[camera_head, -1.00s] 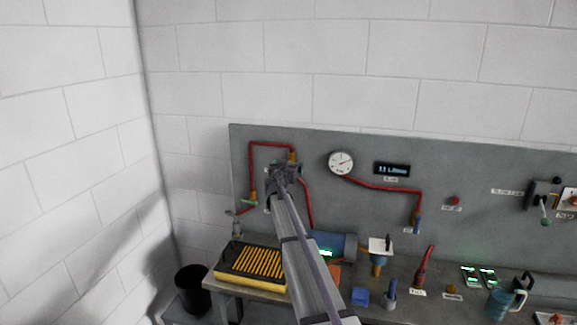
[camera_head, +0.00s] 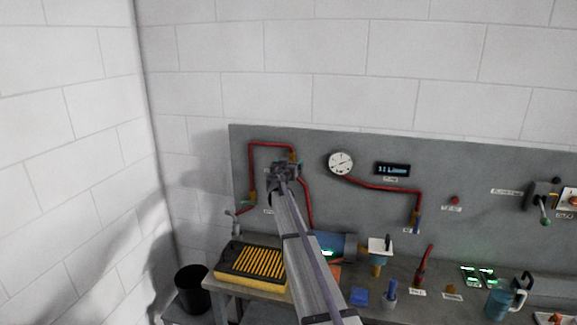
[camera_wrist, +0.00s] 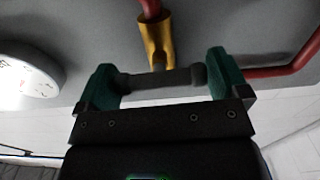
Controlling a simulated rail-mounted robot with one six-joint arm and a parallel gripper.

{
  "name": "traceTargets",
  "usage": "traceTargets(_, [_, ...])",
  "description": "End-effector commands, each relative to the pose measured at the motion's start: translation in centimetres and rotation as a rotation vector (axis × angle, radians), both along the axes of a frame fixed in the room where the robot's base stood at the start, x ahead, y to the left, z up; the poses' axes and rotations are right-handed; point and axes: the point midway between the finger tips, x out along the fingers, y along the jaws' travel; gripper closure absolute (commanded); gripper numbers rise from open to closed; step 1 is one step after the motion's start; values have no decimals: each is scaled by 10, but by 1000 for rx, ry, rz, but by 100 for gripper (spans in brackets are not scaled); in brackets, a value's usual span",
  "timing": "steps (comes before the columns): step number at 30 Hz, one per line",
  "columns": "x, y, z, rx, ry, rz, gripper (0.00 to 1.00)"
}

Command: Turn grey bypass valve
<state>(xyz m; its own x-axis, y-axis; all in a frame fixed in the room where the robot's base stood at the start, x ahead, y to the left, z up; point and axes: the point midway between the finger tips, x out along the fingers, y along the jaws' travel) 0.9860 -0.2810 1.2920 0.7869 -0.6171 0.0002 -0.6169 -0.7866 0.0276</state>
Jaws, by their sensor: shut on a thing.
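The grey bypass valve's handle (camera_wrist: 158,80) is a dark grey bar in the wrist view, lying crosswise below a brass fitting (camera_wrist: 157,38) on the red pipe. My gripper (camera_wrist: 162,72) has its two green fingers at either end of the bar and is shut on it. In the head view my gripper (camera_head: 286,172) is at the panel, at the upper right of the left red pipe loop (camera_head: 272,145). There it hides most of the valve.
A round gauge (camera_head: 341,162) and a digital display (camera_head: 392,169) are to the right on the grey panel (camera_head: 460,170).

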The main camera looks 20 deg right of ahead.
Motion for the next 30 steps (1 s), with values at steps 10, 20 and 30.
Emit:
traceTargets(10, [0, 0, 0, -149, 117, 0, 30])
traceTargets(20, [0, 1, -1, -390, 305, 0, 30])
traceTargets(30, [0, 1, -1, -610, 478, 0, 30])
